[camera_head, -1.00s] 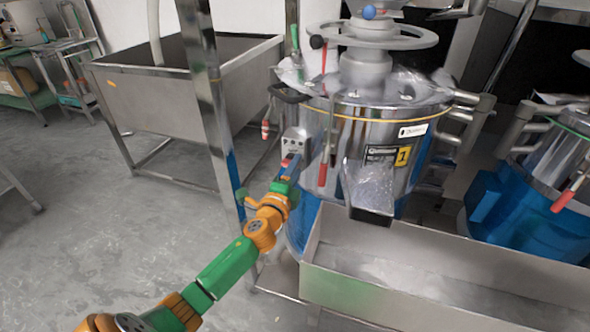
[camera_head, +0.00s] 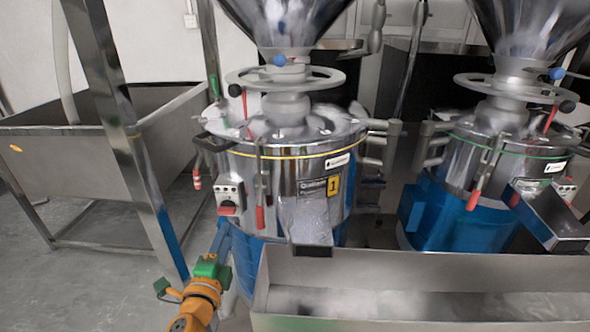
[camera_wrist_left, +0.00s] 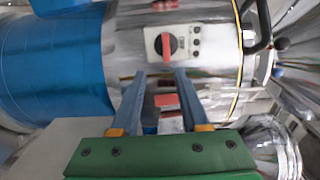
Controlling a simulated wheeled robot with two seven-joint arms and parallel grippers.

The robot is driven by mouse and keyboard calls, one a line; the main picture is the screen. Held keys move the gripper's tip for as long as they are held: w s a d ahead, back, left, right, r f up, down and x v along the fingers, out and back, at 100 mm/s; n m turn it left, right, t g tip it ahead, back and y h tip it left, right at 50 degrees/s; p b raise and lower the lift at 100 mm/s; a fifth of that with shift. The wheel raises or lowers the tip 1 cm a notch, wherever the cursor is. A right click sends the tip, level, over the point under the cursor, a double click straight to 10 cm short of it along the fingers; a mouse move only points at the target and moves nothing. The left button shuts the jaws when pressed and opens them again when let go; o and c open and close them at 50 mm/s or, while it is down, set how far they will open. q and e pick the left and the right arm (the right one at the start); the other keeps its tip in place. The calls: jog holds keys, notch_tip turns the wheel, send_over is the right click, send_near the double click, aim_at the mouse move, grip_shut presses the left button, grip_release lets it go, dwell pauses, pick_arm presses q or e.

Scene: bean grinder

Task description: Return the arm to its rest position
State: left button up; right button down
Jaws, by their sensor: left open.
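My left arm comes in at the bottom of the head view, orange and green. Its left gripper (camera_head: 221,228) has blue-grey fingers pointing up at the front of the left grinder (camera_head: 290,180), just below a small switch panel (camera_head: 229,199). In the left wrist view the gripper (camera_wrist_left: 160,76) is open, its two fingers apart with nothing held between them. The switch panel (camera_wrist_left: 185,44) with its red knob (camera_wrist_left: 166,44) lies just beyond the tips. I cannot tell whether the fingers touch the grinder. My right gripper is out of view.
A long steel trough (camera_head: 420,316) stands in front of the grinders, right of my left arm. A second grinder (camera_head: 470,190) stands at the right. A steel bin (camera_head: 75,165) and a slanting metal post (camera_head: 125,130) stand at the left. Grey floor at the lower left is clear.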

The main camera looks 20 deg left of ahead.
pick_arm(q)
jog(key=s+d+f+n+g+h+p, duration=0.1)
jog(key=s+d+f+n+g+p, duration=0.15)
jog(key=s+f+g, duration=0.7)
jog(key=s+d+f+n+h+p, duration=0.15)
jog(key=s+f+n, duration=0.3)
jog(key=f, duration=1.25)
jog(key=s+d+f+n+g+p, duration=0.1)
jog(key=s+d+f+n+g, duration=0.1)
jog(key=s, duration=0.6)
jog(key=s+d+f+n+g+h+p, duration=0.1)
jog(key=s+d+f+n+g, duration=0.1)
jog(key=s, duration=0.6)
jog(key=s+d+f+n+g+h+p, duration=0.1)
jog(key=s+f, duration=0.3)
jog(key=s, duration=0.4)
jog(key=shift+s+d+f+n+g, duration=0.25)
jog(key=shift+d+n+g, duration=0.15)
jog(key=shift+d+g, duration=0.45)
